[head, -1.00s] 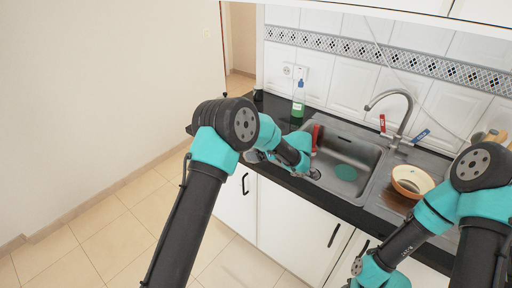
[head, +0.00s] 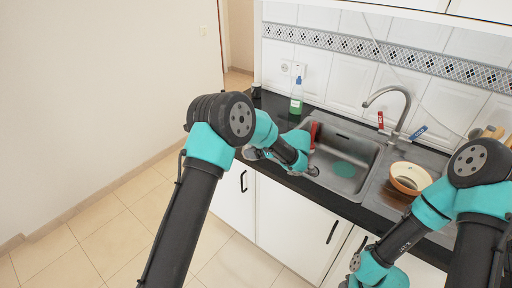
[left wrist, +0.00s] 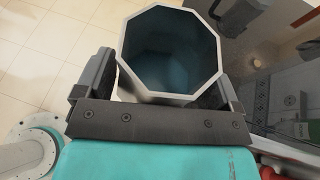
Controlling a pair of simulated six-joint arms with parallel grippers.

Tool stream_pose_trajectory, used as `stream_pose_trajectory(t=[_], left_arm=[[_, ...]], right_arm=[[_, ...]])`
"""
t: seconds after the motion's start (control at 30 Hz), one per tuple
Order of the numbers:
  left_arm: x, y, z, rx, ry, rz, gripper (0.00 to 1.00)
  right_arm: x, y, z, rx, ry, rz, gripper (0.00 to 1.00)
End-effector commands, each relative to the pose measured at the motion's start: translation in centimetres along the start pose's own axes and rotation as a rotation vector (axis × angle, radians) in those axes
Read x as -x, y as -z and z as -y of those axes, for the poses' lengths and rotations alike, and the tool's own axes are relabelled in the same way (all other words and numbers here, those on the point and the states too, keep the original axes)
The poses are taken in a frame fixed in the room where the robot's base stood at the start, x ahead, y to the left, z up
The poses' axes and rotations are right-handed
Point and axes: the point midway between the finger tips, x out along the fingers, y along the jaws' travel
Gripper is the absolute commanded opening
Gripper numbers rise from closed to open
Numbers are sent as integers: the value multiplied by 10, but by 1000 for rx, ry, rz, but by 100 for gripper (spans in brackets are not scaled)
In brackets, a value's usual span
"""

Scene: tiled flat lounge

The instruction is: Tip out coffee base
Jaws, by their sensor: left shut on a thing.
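The coffee base (left wrist: 172,52) is a grey, eight-sided metal cup. In the left wrist view its open mouth faces the camera, and its inside is dark blue-grey; I cannot tell whether anything is in it. My left gripper (left wrist: 160,95) is shut on the coffee base, with one finger on each side. In the head view the left arm's wrist is at the left end of the sink (head: 375,165), and my left gripper (head: 257,153) is mostly hidden behind the arm, near the counter's front edge. My right arm comes in at the lower right, its gripper out of the frame.
A round teal patch (head: 344,169) lies in the sink basin. A red object (head: 314,132) stands at its left wall. A green bottle (head: 296,98) is behind. An orange-and-white bowl (head: 408,178) sits right of the basin, below the tap (head: 402,105). Floor is clear at left.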

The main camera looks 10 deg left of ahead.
Motion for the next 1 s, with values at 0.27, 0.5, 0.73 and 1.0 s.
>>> stream_pose_trajectory(t=[0.27, 0.5, 0.73, 1.0], left_arm=[[18, -2, -3, -96, 227, -1, 57], [42, 6, -14, -192, 458, -1, 57], [69, 18, -33, -276, 663, 0, 58], [100, 36, -65, -367, 881, -1, 58]], right_arm=[[0, 0, 0, 0, 0, 0, 43], [0, 0, 0, 0, 0, 0, 43], [0, 0, 0, 0, 0, 0, 43], [0, 0, 0, 0, 0, 0, 43]])
